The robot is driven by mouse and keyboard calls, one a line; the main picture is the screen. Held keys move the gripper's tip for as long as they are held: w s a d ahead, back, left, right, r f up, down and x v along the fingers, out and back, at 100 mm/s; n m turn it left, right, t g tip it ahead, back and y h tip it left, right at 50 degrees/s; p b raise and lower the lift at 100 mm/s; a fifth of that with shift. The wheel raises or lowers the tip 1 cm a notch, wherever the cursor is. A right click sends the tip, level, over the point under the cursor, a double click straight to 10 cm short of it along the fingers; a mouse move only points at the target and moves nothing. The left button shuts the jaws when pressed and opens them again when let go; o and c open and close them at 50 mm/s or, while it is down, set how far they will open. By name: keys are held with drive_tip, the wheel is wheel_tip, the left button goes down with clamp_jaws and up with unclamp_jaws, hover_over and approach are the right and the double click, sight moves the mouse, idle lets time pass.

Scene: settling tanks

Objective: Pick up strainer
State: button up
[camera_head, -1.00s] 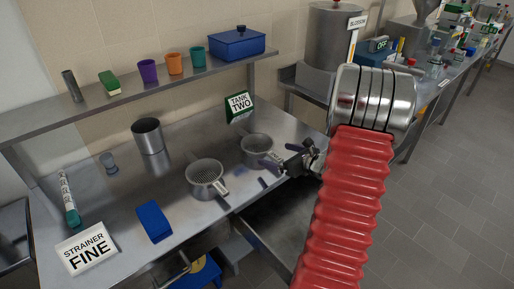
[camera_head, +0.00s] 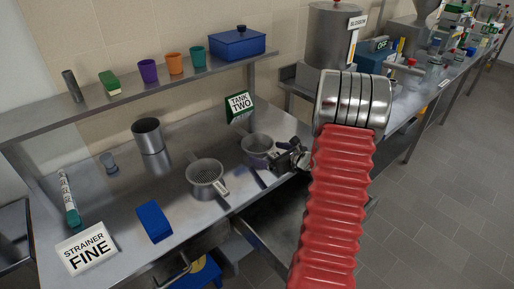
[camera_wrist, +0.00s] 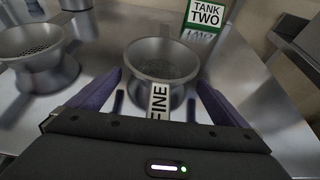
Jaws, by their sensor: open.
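A metal strainer (camera_head: 257,146) stands on the steel bench. In the wrist view this strainer (camera_wrist: 163,60) has a fine mesh, and its handle, marked FINE, points toward my gripper. My gripper (camera_wrist: 160,92) is open, its purple fingers on either side of the handle and near the bowl's front. No contact is visible. In the head view my gripper (camera_head: 283,158) is just right of the bowl, its fingers hard to make out. A second strainer (camera_head: 206,174), with coarser holes, stands to the left, and it also shows in the wrist view (camera_wrist: 34,42).
A TANK TWO sign (camera_head: 240,106) stands behind the strainers. A steel pot (camera_head: 147,134), a blue block (camera_head: 154,221) and a STRAINER FINE sign (camera_head: 87,249) are farther left. A shelf (camera_head: 130,104) with cups and a blue box (camera_head: 237,43) runs above the bench.

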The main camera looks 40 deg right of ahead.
clamp_jaws()
idle(1.2)
